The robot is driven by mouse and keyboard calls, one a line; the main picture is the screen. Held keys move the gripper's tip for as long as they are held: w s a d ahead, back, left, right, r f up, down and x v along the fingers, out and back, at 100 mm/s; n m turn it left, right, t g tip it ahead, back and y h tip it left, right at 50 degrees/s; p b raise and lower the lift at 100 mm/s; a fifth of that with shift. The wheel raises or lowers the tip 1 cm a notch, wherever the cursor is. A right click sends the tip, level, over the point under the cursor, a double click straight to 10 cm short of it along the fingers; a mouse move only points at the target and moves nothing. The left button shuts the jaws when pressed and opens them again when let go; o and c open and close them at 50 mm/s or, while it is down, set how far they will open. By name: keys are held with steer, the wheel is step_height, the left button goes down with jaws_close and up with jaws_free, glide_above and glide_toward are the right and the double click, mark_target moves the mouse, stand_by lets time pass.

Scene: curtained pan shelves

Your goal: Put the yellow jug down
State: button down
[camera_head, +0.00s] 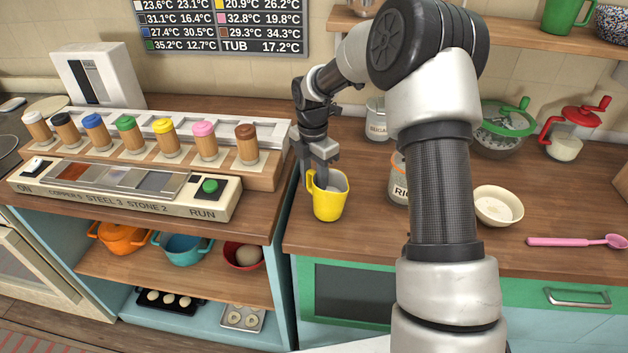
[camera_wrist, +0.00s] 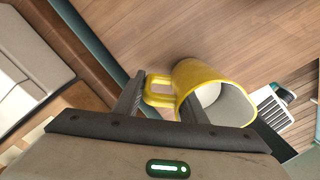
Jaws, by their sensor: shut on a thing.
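The yellow jug (camera_head: 330,204) is upright at the counter's left end in the head view, near the front edge. Its handle is on its left side and something pale shows inside. My gripper (camera_head: 322,174) is above and around the jug's near-left part, pointing down. In the wrist view my gripper (camera_wrist: 160,108) is shut on the jug (camera_wrist: 216,88), with one finger by the handle and the other inside the mouth. I cannot tell whether the jug's base touches the wooden counter (camera_head: 372,242).
The control panel (camera_head: 130,192) and a rack of coloured-lid shakers stand left of the jug. A rice canister (camera_head: 398,180), a cream bowl (camera_head: 497,206) and a pink spoon (camera_head: 575,241) are to the right. Bare counter lies around the jug's front and right.

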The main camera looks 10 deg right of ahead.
steer(key=shift+f, duration=0.25)
stand_by(0.5)
steer(key=c, duration=1)
jaws_free()
steer(key=shift+c, duration=0.2)
step_height(320, 180, up, 18)
steer(key=shift+w+a+f+p, duration=0.15)
steer(key=shift+f+p, duration=0.1)
steer(key=shift+p, duration=0.2)
jaws_close()
stand_by(0.4)
